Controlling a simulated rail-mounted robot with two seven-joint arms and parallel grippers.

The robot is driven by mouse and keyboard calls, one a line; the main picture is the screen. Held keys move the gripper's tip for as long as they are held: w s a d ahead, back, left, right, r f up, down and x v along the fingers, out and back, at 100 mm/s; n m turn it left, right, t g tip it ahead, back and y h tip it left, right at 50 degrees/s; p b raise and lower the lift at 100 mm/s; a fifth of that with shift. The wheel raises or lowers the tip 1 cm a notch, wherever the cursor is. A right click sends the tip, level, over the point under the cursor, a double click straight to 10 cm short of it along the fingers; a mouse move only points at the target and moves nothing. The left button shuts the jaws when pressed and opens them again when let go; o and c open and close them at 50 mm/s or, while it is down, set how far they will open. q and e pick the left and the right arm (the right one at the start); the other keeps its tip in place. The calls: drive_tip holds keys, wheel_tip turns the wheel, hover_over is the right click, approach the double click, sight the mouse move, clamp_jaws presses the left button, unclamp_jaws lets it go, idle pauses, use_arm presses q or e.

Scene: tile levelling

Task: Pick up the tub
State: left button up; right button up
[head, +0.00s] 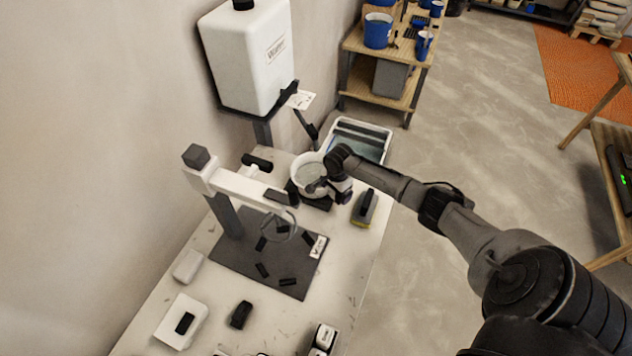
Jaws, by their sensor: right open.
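A round white tub (304,166) with greyish contents stands at the far end of the white worktable, on or beside a dark base. My right arm reaches in from the right, and my right gripper (318,186) is at the tub's right rim. The gripper is open. The hand covers the right part of the tub, and I cannot tell whether the fingers touch it or straddle its wall. My left gripper is not in view.
A white stand with a ring (240,188) rises over a dark mat (235,255) left of the tub. A yellow-and-grey block (364,207) lies right of it, a white tray (375,128) behind. A large white tank (247,60) hangs above. Small items lie on the near worktable (215,318).

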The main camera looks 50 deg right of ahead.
drive_tip(key=shift+c, duration=0.4)
drive_tip(key=c, duration=0.9)
drive_tip(key=shift+c, duration=0.4)
drive_tip(key=shift+r, duration=0.1)
